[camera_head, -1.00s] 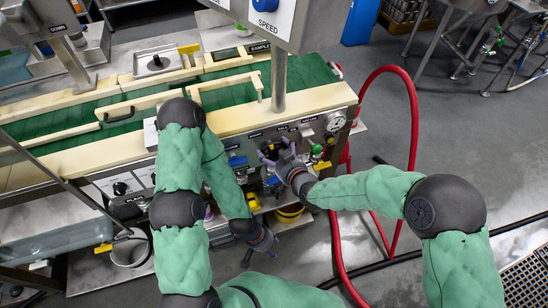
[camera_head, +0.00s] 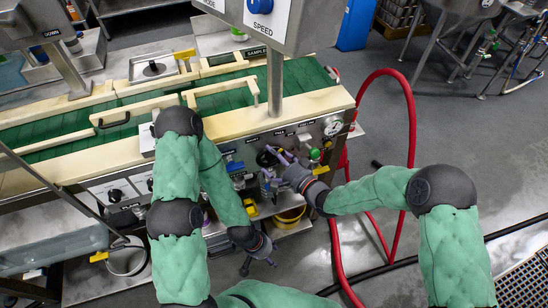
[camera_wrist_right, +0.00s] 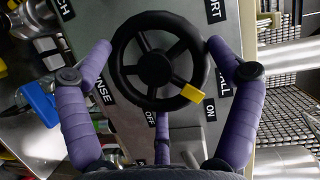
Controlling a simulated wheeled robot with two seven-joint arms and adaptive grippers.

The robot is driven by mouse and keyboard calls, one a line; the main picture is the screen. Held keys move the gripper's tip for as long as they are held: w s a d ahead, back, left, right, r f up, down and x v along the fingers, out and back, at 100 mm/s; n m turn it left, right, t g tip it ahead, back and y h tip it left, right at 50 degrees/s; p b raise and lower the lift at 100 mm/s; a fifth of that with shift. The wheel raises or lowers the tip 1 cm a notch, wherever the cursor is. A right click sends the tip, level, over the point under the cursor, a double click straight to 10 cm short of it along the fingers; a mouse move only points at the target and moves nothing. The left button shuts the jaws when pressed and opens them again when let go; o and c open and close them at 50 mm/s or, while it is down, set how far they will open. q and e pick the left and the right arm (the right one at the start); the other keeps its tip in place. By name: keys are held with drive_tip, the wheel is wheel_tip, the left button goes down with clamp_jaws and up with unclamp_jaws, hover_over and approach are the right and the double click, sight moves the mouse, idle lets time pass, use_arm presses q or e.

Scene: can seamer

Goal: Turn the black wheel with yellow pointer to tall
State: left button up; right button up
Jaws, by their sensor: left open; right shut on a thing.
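The black wheel (camera_wrist_right: 155,62) shows its spokes, hub and rim in the right wrist view. Its yellow pointer (camera_wrist_right: 193,92) is at the lower right of the rim, beside a partly hidden label ending in "ALL" (camera_wrist_right: 222,84). My right gripper (camera_wrist_right: 160,60) has purple fingers on both sides of the wheel and is shut on it; a third finger is below. In the head view, this gripper (camera_head: 277,160) is at the machine's front panel, where the wheel (camera_head: 266,158) is partly hidden. My left gripper (camera_head: 258,262) is open and empty, low in front of the machine.
The green conveyor (camera_head: 60,140) with cream rails runs above the panel. A red hose (camera_head: 411,130) loops down to the right. Floor is open farther right.

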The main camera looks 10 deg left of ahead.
drive_tip(key=shift+s+f+m+y, duration=0.25)
drive_tip(key=shift+f+m, duration=0.1)
drive_tip(key=shift+m, duration=0.4)
drive_tip(key=shift+s+f+m+y, duration=0.1)
drive_tip(key=shift+f+m+y, duration=0.2)
drive_tip(key=shift+m, duration=0.45)
drive_tip(key=shift+a, duration=0.1)
drive_tip(key=o, duration=0.9)
drive_tip(key=shift+c, duration=0.2)
drive_tip(key=shift+a, duration=0.1)
drive_tip(key=shift+s+d, duration=0.2)
drive_tip(key=shift+d, duration=0.4)
drive_tip(key=v, duration=1)
drive_tip(key=shift+s+d, duration=0.25)
